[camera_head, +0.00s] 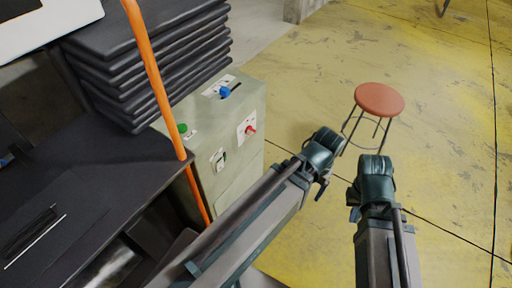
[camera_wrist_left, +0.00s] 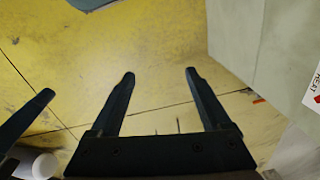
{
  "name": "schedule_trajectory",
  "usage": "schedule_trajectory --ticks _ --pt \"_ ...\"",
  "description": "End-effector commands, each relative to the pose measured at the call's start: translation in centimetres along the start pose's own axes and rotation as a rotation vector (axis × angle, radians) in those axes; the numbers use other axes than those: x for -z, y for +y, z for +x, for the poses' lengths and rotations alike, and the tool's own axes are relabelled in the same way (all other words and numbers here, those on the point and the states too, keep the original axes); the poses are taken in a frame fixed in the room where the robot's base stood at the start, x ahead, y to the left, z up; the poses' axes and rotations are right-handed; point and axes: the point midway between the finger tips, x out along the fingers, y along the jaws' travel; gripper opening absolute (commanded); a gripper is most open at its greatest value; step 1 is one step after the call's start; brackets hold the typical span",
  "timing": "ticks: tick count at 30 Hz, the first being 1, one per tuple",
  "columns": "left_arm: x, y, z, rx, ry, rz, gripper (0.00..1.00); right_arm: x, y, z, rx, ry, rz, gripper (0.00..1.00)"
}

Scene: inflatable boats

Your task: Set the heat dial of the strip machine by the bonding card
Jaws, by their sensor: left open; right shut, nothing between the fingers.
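The strip machine (camera_head: 205,170) is a pale green-grey box left of centre in the head view. It carries a blue knob (camera_head: 224,92) on top, a red knob (camera_head: 250,129) and a dark control (camera_head: 219,160) on its sides, and a green knob (camera_head: 182,128). In the left wrist view, a white plate reading HEAT (camera_wrist_left: 315,88) is cut off by the right edge, on the machine's panel (camera_wrist_left: 285,45). My left gripper (camera_wrist_left: 160,75) is open and empty, beside the machine, over the floor. My right gripper (camera_head: 373,180) is shut and empty, farther right. I cannot identify the bonding card.
A red-topped stool (camera_head: 379,99) stands beyond my grippers on the yellow floor (camera_head: 440,130). Black slabs are stacked (camera_head: 150,60) on the dark bench (camera_head: 110,170) at left. An orange pole (camera_head: 150,65) rises in front of them. The floor at right is clear.

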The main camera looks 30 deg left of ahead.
Motion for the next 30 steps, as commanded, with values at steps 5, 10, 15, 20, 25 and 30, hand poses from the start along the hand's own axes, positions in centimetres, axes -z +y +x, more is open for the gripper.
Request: schedule_trajectory --ticks 5,10,15,20,25,30 --pt "0.8 -1.7 8.7 -0.013 0.018 -0.062 0.81 0.5 -0.8 8.5 -0.001 0.001 -0.003 0.0" --pt "1.4 -3.6 14.6 -0.005 0.031 -0.124 0.81 0.9 -1.3 14.3 -0.003 0.002 -0.005 0.0" --pt "2.0 -5.6 19.1 0.037 0.033 -0.191 0.81 1.1 -1.8 18.7 -0.003 0.002 -0.007 0.0" --pt "2.5 -8.2 22.4 0.136 0.025 -0.272 0.81 1.4 -2.1 22.2 -0.004 0.002 -0.008 0.0" --pt "3.5 -12.2 23.1 0.384 0.022 -0.414 0.81 1.5 -2.3 24.3 -0.005 0.003 -0.009 0.0" --pt "4.8 -15.2 19.9 0.673 0.081 -0.559 0.81 1.5 -2.3 24.4 -0.005 0.003 -0.009 0.0"
